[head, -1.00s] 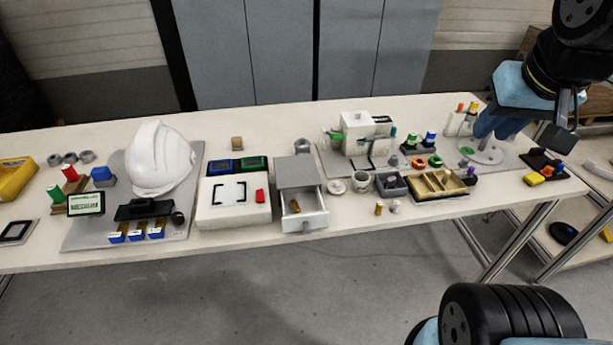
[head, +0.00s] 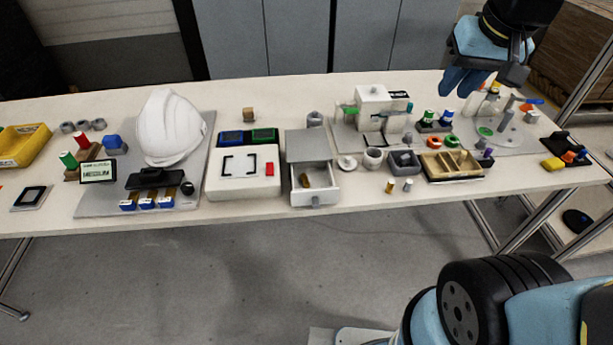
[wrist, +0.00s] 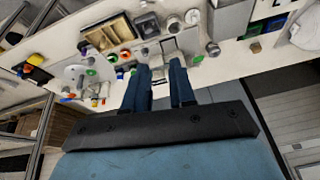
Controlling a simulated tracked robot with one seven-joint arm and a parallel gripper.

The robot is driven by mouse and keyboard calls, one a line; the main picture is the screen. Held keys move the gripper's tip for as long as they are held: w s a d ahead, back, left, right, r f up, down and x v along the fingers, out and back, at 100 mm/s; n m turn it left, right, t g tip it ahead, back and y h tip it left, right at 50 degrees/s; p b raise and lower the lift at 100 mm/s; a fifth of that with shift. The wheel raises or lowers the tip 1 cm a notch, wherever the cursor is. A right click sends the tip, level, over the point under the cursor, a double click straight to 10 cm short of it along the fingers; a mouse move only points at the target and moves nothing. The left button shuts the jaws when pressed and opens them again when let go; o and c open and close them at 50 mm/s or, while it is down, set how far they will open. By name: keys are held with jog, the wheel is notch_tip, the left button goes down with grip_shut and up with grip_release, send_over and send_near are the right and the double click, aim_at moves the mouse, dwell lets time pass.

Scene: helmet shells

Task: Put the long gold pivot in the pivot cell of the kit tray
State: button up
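A gold pivot (head: 305,181) lies in the open drawer (head: 323,196) of the grey-topped unit. A shorter-looking gold piece (head: 390,187) stands on the table front; I cannot measure their lengths. The wooden kit tray (head: 427,167) with compartments sits right of the drawer; it also shows in the wrist view (wrist: 95,37). I cannot tell which cell is the pivot cell. My gripper (head: 467,88) is high above the back right of the table, away from both gold pieces. In the wrist view its blue fingers (wrist: 161,70) are apart with nothing between them.
A grey bin (head: 405,161) and a white cup (head: 373,159) stand between drawer and tray. A white machine (head: 372,105) is behind them. Bottles and a round plate (head: 497,136) stand at the right. A white helmet (head: 168,128) is at the left.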

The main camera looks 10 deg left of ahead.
jog(key=w+a+f+n+g, duration=0.1)
jog(key=w+a+f, duration=0.25)
jog(key=a, duration=0.35)
jog(key=n+g+h, duration=0.1)
jog(key=n+g, duration=0.1)
jog(key=g, duration=0.1)
send_over(305, 178)
notch_tip(305, 178, down, 14)
notch_tip(305, 178, down, 8)
jog(key=shift+a+f, duration=0.1)
jog(key=shift+f, duration=0.05)
jog(key=shift+n, duration=0.3)
jog(key=shift+f, duration=2.7)
jog(key=shift+c, duration=0.5)
grip_shut()
